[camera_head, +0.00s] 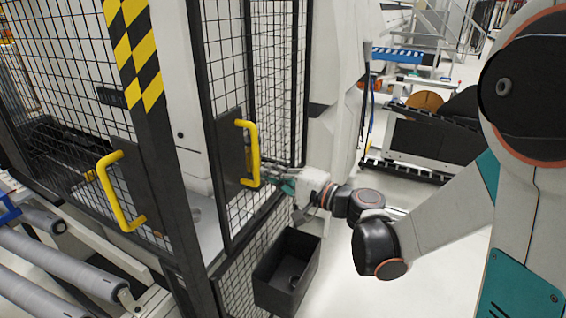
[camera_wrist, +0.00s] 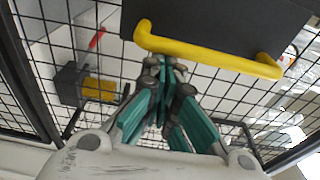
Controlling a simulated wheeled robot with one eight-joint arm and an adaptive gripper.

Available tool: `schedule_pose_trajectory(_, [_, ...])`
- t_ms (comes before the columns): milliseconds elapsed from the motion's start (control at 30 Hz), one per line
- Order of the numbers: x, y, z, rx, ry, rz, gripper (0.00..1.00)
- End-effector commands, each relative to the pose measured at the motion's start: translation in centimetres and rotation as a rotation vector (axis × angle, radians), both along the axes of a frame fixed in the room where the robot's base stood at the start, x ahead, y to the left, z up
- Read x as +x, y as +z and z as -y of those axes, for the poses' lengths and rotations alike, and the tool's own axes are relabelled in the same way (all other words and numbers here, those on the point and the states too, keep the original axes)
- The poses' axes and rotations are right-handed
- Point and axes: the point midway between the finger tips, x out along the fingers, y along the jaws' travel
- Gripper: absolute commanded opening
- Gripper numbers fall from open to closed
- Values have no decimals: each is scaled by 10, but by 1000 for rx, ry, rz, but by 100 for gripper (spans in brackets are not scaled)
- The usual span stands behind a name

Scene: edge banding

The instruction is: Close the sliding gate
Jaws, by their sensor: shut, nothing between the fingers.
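The black-framed mesh gate panel (camera_head: 285,105) stands in the middle of the head view. It carries a dark plate with a yellow handle (camera_head: 252,153); the handle also shows in the wrist view (camera_wrist: 205,50). A gap with a white machine behind it lies left of this panel. My gripper (camera_head: 281,185) is right beside the lower end of that handle. In the wrist view my gripper (camera_wrist: 168,64) has its teal fingers shut and empty, with the tips close to the handle bar. I cannot tell if they touch it.
A second yellow handle (camera_head: 118,190) sits on the left mesh panel, beside a yellow-black striped post (camera_head: 137,55). Grey rollers (camera_head: 60,262) lie at the lower left. The floor right of the bin is clear.

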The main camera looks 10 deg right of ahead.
Motion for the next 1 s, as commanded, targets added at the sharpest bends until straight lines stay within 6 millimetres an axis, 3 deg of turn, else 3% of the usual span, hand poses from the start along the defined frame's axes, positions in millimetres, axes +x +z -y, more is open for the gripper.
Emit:
schedule_pose_trajectory(200, [-40,0,-29,0,3,0,0])
schedule_pose_trajectory(400, [-57,0,-41,0,1,0,0])
schedule_pose_trajectory(1000, [-61,0,-45,-1,4,0,0])
